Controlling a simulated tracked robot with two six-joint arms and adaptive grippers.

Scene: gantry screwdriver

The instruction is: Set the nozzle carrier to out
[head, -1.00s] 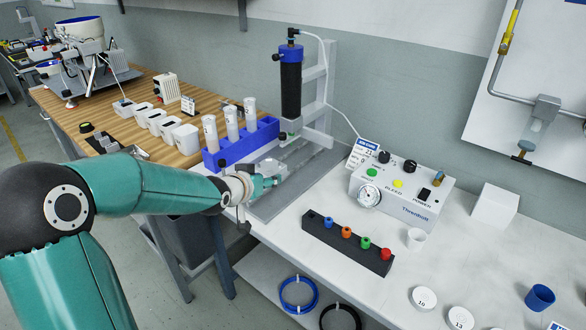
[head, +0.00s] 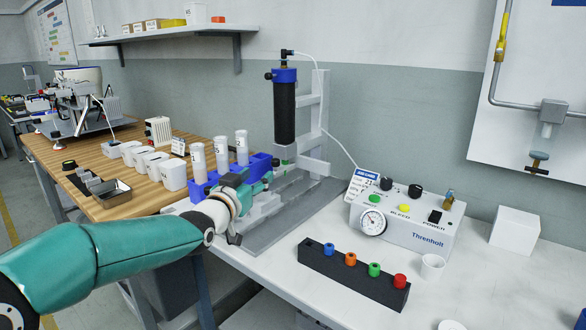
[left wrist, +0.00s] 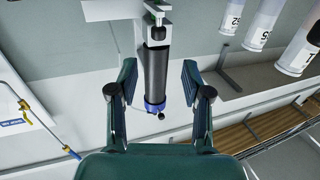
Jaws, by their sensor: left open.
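A black cartridge (head: 285,112) with a blue cap stands upright on a grey stand (head: 313,130) in the head view. A small green part (head: 283,161) shows at its lower end, where the nozzle carrier seems to be; I cannot tell its position. My left gripper (head: 262,178) is in front of and below the cartridge, partly covering that area. In the left wrist view the gripper (left wrist: 160,72) is open and empty, its fingers apart on either side of the cartridge (left wrist: 154,75) in the picture, with the green part (left wrist: 158,17) at the top. My right gripper is out of view.
A black rack (head: 348,279) with coloured nozzles lies in front of the white control box (head: 405,220). A blue holder (head: 205,186) with white tubes stands left of the gripper, close to it. A white cup (head: 432,266) and a white block (head: 515,231) are at the right.

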